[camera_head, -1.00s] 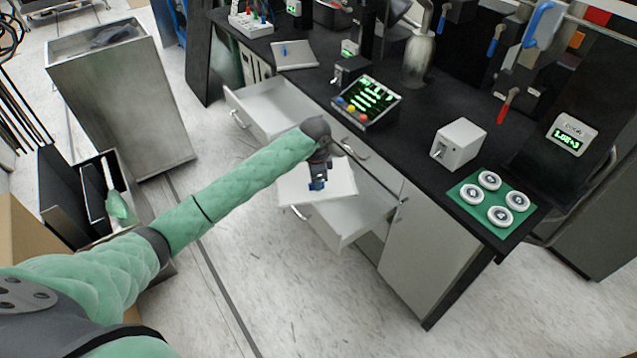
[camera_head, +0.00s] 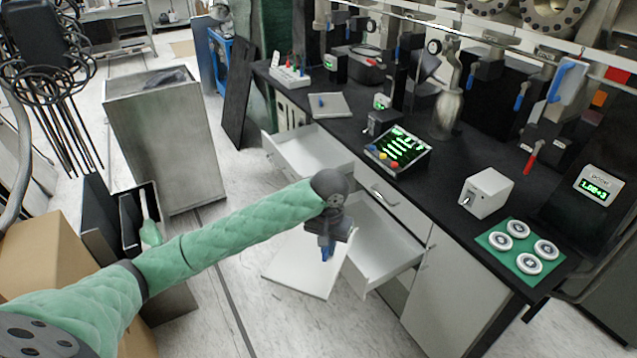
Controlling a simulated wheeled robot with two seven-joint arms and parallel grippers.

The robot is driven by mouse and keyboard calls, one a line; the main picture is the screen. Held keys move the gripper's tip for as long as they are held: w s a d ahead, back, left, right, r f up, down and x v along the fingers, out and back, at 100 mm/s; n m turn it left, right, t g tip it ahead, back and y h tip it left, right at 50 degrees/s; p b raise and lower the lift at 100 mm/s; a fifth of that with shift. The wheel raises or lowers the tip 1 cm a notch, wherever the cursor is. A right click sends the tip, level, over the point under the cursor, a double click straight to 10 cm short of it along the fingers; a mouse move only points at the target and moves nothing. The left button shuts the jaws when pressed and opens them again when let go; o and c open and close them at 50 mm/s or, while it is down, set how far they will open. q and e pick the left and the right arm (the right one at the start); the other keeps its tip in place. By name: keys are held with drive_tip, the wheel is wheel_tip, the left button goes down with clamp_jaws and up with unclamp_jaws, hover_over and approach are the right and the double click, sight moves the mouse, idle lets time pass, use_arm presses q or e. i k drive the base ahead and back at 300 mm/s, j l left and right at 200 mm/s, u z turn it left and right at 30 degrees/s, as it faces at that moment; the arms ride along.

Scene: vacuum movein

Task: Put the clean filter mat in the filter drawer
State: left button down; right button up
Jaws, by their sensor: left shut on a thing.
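My left gripper (camera_head: 328,236) is shut on the blue tab (camera_head: 327,252) of a flat, pale square mat (camera_head: 300,268). The mat hangs out over the floor, in front of and left of an open lower white drawer (camera_head: 385,248). That drawer looks empty where it shows. A second open drawer (camera_head: 312,152), higher and farther left, also looks empty. Another pale flat mat (camera_head: 332,107) with a blue tab lies on the black bench top. I cannot tell from the picture which mat is clean or which drawer is the filter drawer. My right gripper is not in view.
A metal bin (camera_head: 165,140) and a dark open box (camera_head: 125,215) stand at left. The bench top (camera_head: 420,185) carries a control panel (camera_head: 398,148), a white box (camera_head: 487,192) and a green mat with several round discs (camera_head: 520,247). The floor before the drawers is clear.

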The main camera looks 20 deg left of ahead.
sight(305, 158)
drive_tip(key=i+j, duration=0.2)
drive_tip(key=j, duration=0.15)
drive_tip(key=i+j, duration=0.2)
drive_tip(key=j, duration=0.2)
drive_tip(key=i+j, duration=0.2)
drive_tip(key=j, duration=0.15)
drive_tip(key=i+j, duration=0.2)
drive_tip(key=j, duration=0.15)
drive_tip(key=i+j, duration=0.1)
drive_tip(key=i, duration=0.2)
drive_tip(key=i+j, duration=0.1)
drive_tip(key=i, duration=0.15)
